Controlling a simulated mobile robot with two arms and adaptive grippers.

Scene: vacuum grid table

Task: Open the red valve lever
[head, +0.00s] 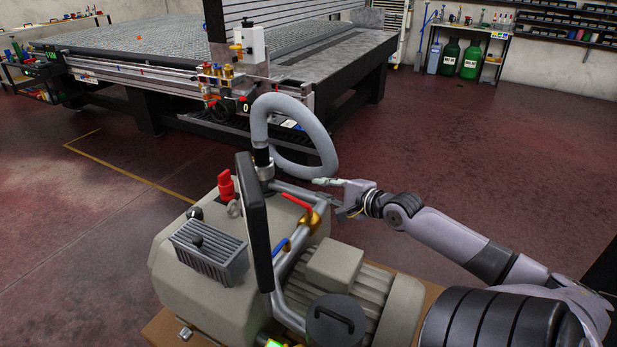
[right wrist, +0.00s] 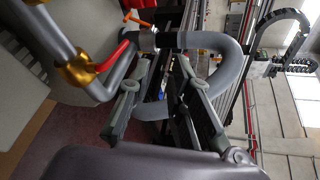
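The red valve lever (head: 296,201) sits on a brass valve (head: 311,219) in the metal pipe on top of the grey pump. In the right wrist view the red lever (right wrist: 114,56) sticks out from the brass valve (right wrist: 77,70), at the upper left. My right gripper (head: 325,196) is just right of the lever in the head view. Its two fingers (right wrist: 160,72) are spread apart in the right wrist view, with nothing held between them. The lever looks outside the fingers, beside the left one; I cannot tell the exact gap. My left gripper is not in view.
A grey hose (head: 318,135) loops up from the pipe behind the gripper. A blue lever (head: 279,245) and a red knob (head: 226,186) are close by. The floor (head: 480,180) to the right is clear.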

